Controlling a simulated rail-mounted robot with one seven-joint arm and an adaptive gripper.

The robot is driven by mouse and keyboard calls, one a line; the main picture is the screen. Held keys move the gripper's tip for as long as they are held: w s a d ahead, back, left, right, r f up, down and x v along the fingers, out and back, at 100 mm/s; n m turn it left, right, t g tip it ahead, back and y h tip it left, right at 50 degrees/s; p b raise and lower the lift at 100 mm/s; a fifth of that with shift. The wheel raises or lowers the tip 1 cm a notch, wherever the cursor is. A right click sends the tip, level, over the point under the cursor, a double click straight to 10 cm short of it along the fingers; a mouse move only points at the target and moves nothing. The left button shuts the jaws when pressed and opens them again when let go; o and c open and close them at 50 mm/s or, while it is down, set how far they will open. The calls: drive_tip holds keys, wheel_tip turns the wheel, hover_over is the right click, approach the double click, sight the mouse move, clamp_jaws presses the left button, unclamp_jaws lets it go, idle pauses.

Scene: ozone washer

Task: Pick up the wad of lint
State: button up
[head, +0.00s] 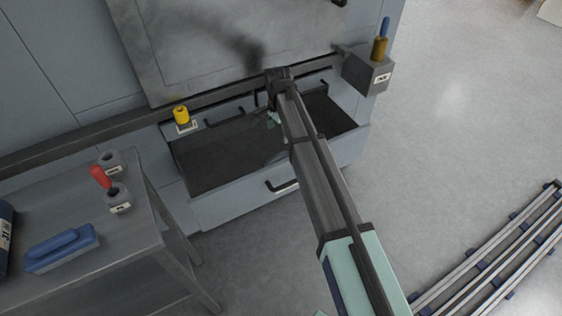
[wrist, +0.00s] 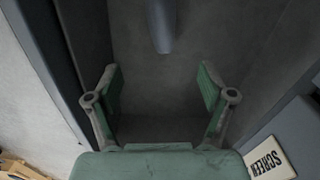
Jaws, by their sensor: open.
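I cannot make out a wad of lint in either view; my arm hides part of the drawer in the head view. The open drawer (head: 215,160) at the machine's foot has a dark interior and a handle on its front. My gripper (head: 273,118) is over the back of this drawer, mostly behind my arm. In the wrist view my gripper (wrist: 160,85) is open, its two green-padded fingers wide apart with nothing between them. A smooth blue-grey rounded piece (wrist: 162,28) shows beyond the fingers at the top; I cannot tell what it is.
A yellow knob (head: 181,115) sits at the drawer's back left. A grey box (head: 366,76) with a blue-topped handle stands at right. A grey table (head: 140,235) at left holds a blue brush (head: 62,248). Floor at right is clear before rails (head: 500,260).

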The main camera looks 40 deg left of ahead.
drive_tip(key=p, duration=0.1)
approach(278, 158)
wheel_tip(278, 158, down, 5)
drive_tip(key=shift+w+d+f, duration=0.1)
drive_tip(key=shift+w+f, duration=0.05)
drive_tip(key=shift+f, duration=0.05)
drive_tip(key=shift+a+f+p, duration=0.2)
drive_tip(key=shift+f+p, duration=0.35)
drive_tip(key=shift+f, duration=2)
drive_tip(key=c, duration=1.2)
